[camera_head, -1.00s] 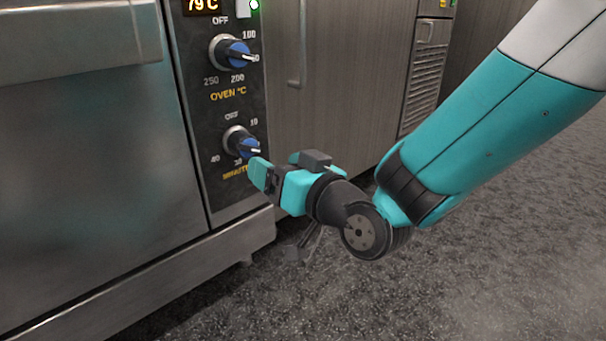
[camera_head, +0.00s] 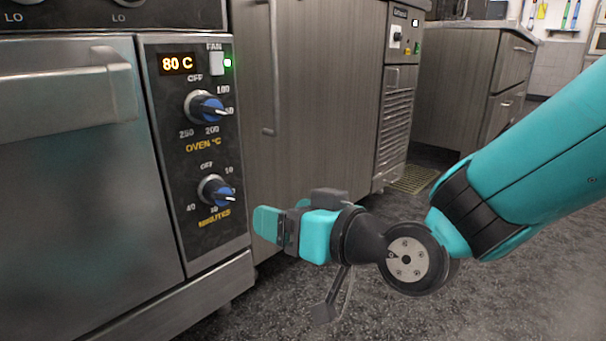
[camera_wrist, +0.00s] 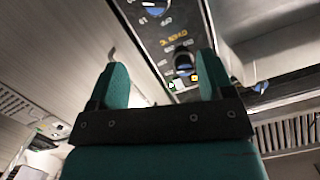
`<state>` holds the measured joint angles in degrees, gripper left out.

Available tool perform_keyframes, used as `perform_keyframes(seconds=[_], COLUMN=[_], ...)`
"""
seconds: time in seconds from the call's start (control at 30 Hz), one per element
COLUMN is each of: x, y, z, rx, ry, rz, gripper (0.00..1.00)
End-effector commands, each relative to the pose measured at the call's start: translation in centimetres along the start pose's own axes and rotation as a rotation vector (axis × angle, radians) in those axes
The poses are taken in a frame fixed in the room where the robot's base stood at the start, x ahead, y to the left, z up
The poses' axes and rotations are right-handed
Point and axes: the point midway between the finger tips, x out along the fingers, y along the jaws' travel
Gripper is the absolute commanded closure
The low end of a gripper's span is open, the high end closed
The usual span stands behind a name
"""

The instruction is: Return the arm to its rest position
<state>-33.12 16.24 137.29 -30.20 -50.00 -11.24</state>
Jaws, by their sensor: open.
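My gripper (camera_head: 266,224) is in front of the oven's control panel, at the lower right of the minutes knob in the head view. It is apart from the knob and holds nothing. In the wrist view my gripper (camera_wrist: 160,82) shows two teal fingers spread apart with an empty gap between them. The minutes knob (camera_head: 217,191) is blue and black. The oven temperature knob (camera_head: 207,106) sits above it. The display (camera_head: 178,63) reads 80 C, and a green light (camera_head: 228,63) is lit beside the fan switch.
The oven door (camera_head: 80,190) with its bar handle (camera_head: 70,85) is at the left. A wood-grain cabinet (camera_head: 320,90) stands behind my gripper. A vented unit (camera_head: 395,115) stands farther right.

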Motion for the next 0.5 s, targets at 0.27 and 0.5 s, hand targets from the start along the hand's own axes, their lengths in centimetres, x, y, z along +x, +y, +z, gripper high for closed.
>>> perform_keyframes(seconds=[0.27,0.5], x=[-9.6,-19.9], y=[-2.8,-4.8], z=[-10.2,-15.4], rx=[0.040,0.102], ry=[-0.445,-0.830], rz=[0.016,0.079], gripper=[0.26,0.26])
